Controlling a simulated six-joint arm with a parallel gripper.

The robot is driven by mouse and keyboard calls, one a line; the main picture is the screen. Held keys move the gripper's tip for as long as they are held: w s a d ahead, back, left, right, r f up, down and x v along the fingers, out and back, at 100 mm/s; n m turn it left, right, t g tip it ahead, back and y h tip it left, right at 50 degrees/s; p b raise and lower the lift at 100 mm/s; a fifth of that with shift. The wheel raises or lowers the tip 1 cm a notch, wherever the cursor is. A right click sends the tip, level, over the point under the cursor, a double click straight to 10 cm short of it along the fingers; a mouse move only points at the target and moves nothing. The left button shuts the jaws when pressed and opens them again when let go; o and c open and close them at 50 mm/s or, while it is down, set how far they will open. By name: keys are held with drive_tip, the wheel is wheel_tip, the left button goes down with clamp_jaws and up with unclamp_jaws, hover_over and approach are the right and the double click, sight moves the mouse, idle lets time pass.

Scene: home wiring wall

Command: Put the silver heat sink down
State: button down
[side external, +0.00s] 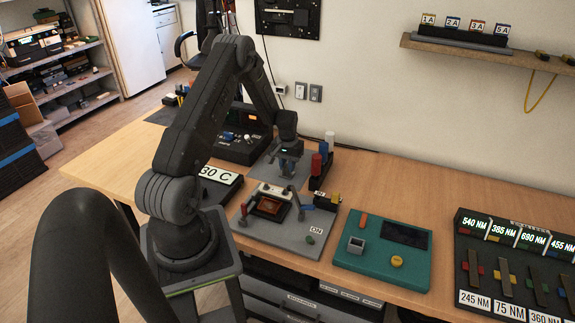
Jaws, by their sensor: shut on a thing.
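My gripper (289,172) points down above a grey mat (262,172) on the wooden bench, behind the grey socket board. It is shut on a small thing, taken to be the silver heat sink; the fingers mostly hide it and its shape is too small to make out. I cannot tell whether it touches the mat. The grey board (310,252) carries a copper-brown square socket (268,206) in a pale frame, with a lever on each side.
Red and blue cylinders (316,164) stand in a black rack close right of my gripper. A black device (238,148) stands at left. A teal board (375,272) and a labelled slider panel (510,265) lie to the right. Bare bench (425,190) lies behind the teal board.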

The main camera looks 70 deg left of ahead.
drive_tip(key=shift+f, duration=0.15)
drive_tip(key=c, duration=1)
unclamp_jaws()
